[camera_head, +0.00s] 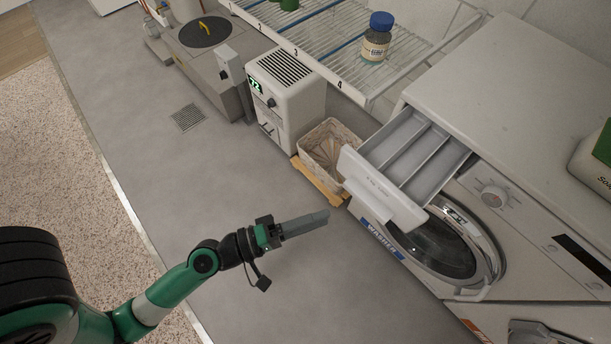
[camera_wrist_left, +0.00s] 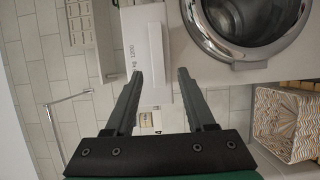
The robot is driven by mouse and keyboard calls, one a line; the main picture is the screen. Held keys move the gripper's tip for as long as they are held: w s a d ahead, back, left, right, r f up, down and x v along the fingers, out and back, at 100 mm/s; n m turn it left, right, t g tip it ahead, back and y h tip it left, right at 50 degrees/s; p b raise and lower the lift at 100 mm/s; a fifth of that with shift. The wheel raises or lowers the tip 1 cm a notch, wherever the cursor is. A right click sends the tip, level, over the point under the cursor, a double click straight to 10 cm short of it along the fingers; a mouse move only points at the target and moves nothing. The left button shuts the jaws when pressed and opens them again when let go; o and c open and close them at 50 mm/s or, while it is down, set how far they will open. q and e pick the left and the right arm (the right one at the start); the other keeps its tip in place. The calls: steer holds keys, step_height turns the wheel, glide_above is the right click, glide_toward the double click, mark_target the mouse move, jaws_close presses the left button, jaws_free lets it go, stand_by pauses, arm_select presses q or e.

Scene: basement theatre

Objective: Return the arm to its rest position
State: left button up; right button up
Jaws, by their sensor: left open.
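My left arm, green and black, comes in from the lower left in the head view. Its left gripper (camera_head: 322,217) is over the grey floor, in front of the washer (camera_head: 540,250). In the wrist view the left gripper (camera_wrist_left: 160,76) has its two dark fingers apart with nothing between them. The washer's detergent drawer (camera_head: 386,186) is pulled out, and its long compartments look empty. In the wrist view the drawer (camera_wrist_left: 146,44) appears just beyond the fingertips; I cannot tell the exact gap. My right gripper is in neither view.
A lined basket (camera_head: 327,150) stands left of the drawer, beside a white dehumidifier (camera_head: 285,95). A wire shelf (camera_head: 335,45) above holds a blue-capped jar (camera_head: 376,40). A bottle (camera_head: 597,160) stands on the washer. The grey floor (camera_head: 180,170) left of the gripper is clear.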

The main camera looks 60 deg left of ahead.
arm_select(q)
steer(key=shift+v, duration=1.1)
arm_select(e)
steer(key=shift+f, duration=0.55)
